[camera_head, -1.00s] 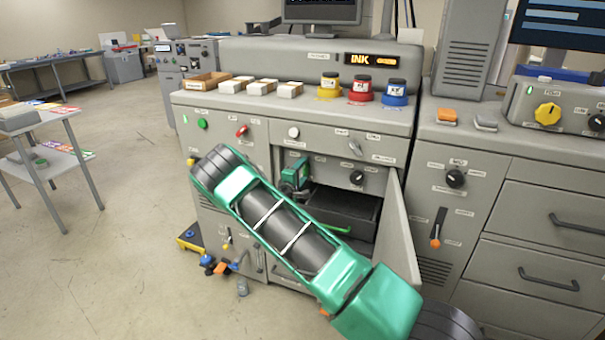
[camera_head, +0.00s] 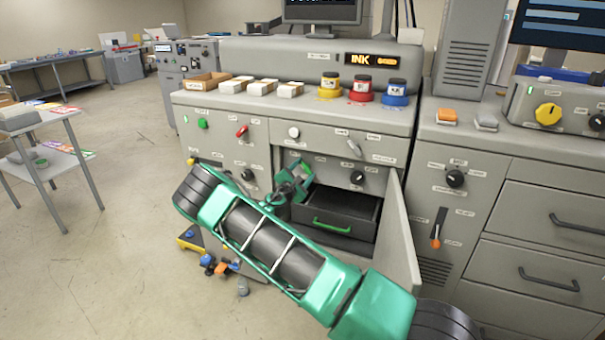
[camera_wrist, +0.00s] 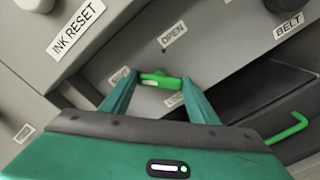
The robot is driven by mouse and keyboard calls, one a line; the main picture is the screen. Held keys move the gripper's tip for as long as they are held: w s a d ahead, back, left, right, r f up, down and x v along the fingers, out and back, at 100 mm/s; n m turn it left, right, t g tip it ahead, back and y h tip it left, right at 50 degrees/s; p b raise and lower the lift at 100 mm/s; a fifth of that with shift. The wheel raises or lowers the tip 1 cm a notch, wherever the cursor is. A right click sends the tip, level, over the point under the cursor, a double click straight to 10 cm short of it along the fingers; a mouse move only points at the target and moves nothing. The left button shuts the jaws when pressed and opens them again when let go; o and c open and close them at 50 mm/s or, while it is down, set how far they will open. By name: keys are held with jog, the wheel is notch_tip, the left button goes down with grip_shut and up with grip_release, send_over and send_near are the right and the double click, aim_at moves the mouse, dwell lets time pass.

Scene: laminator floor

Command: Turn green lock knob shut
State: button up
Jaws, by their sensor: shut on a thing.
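The green lock knob (camera_wrist: 160,80) is a small bar-shaped handle on the grey panel in the wrist view. It lies nearly level in that picture, below and left of a label reading OPEN (camera_wrist: 174,36). My gripper (camera_wrist: 156,79) has one finger at each end of the knob and is shut on it. In the head view, my gripper (camera_head: 299,170) is at the cabinet face above the drawer, and the knob cannot be made out there.
A dark drawer (camera_head: 357,207) with a green handle (camera_head: 332,226) sits in the opening below right of my gripper. An open cabinet door (camera_head: 402,235) stands out on its right. A black knob (camera_head: 357,177) is nearby. Blue and orange items (camera_head: 214,265) lie on the floor.

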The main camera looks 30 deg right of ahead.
jog(key=shift+w+a+f, duration=0.1)
jog(key=shift+a+f, duration=0.2)
jog(key=o, duration=1)
jog(key=shift+o, duration=0.2)
jog(key=shift+d+r, duration=0.15)
jog(key=v, duration=1)
jog(key=shift+a, duration=0.3)
jog(key=shift+s, duration=0.25)
